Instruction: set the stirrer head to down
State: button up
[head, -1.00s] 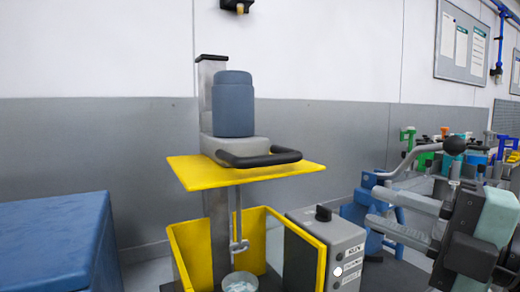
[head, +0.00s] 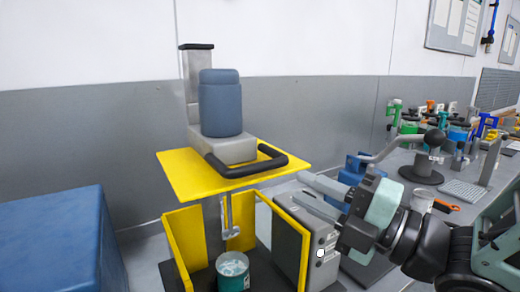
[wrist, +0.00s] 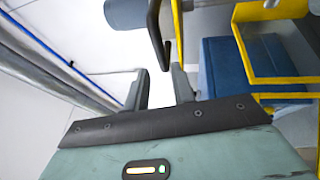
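The stirrer head is a blue-grey motor (head: 221,105) on a grey block, fixed to a grey column (head: 197,72). A black U-shaped handle (head: 246,172) sticks out over its yellow plate (head: 182,173). The stirring shaft (head: 227,212) hangs below, its paddle above a teal can (head: 233,277). The head looks raised. My gripper (head: 300,187) is open and empty, right of the handle and plate in the head view. In the wrist view the handle (wrist: 155,28) is just ahead of my open fingers (wrist: 160,76); I cannot tell whether they touch.
Yellow guard walls (head: 183,243) surround the can. A grey control box (head: 318,240) with knobs stands right of them, under my gripper. A large blue box (head: 50,240) is at the left. A bench with several coloured tools (head: 450,135) stands at the right.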

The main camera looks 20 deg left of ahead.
aim_at(264, 170)
jog(key=p+x, duration=0.4)
jog(key=x, duration=0.5)
jog(key=shift+a, duration=0.35)
grip_shut()
